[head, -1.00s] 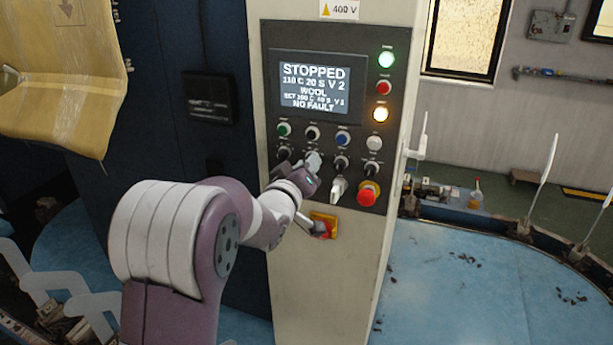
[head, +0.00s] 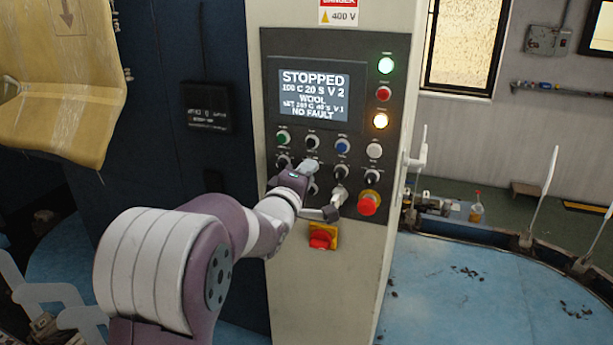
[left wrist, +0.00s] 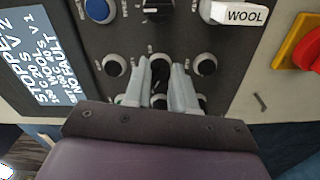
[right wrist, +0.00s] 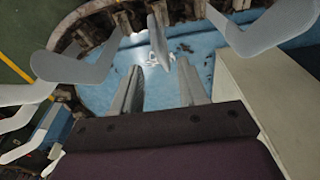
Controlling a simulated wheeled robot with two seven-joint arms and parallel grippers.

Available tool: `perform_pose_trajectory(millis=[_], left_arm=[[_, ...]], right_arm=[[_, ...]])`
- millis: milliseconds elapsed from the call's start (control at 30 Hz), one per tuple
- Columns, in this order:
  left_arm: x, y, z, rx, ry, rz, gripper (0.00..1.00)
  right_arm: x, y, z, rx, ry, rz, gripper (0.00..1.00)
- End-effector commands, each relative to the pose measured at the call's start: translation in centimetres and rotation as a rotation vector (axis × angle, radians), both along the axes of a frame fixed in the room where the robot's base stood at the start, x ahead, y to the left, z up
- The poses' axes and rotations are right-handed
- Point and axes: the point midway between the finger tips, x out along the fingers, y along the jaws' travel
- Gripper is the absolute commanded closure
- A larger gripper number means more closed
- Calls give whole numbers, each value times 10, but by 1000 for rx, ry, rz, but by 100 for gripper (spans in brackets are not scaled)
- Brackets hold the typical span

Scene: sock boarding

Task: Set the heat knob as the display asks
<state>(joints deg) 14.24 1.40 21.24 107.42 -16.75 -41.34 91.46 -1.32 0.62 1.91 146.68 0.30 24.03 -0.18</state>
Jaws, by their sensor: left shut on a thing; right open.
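The control panel (head: 270,60) has a lit display (head: 314,95) reading STOPPED, a line like 100 C 20 S V 2, WOOL, a small blurred SET line with 40 S V 1, and NO FAULT. The last temperature digit is not sharp. My left gripper (head: 311,165) is at the row of black knobs under the buttons. In the left wrist view its fingers are shut on a small black knob (left wrist: 159,72), the second from the left in that row, mostly hidden by the gripper in the head view. My right gripper (right wrist: 160,66) is open and empty, away from the panel.
A white WOOL selector (head: 338,197), a red emergency button (head: 369,204) and a red-yellow switch (head: 321,238) sit close below the gripper. Colored buttons lie just above. White upright forms stand at the right around a blue floor (head: 470,290).

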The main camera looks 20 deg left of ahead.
Motion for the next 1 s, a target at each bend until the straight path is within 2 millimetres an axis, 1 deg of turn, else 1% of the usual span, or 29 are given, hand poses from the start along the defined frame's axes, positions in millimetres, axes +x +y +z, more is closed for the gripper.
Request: perform_pose_trajectory(millis=[200,600,633,667,700,1000], left_arm=[[0,0,-2,-35,2,2,100],[0,0,-2,-40,2,2,100],[0,0,-2,-40,2,2,65],[0,0,-2,-40,2,2,55],[0,0,-2,-39,1,2,49],[-2,0,-1,-38,-1,1,49]], right_arm=[[0,0,0,0,0,0,57],[0,0,-1,0,0,0,57],[0,0,0,0,0,0,57],[0,0,-1,0,0,0,57],[0,0,0,0,0,0,57],[0,0,-2,0,0,0,57]])
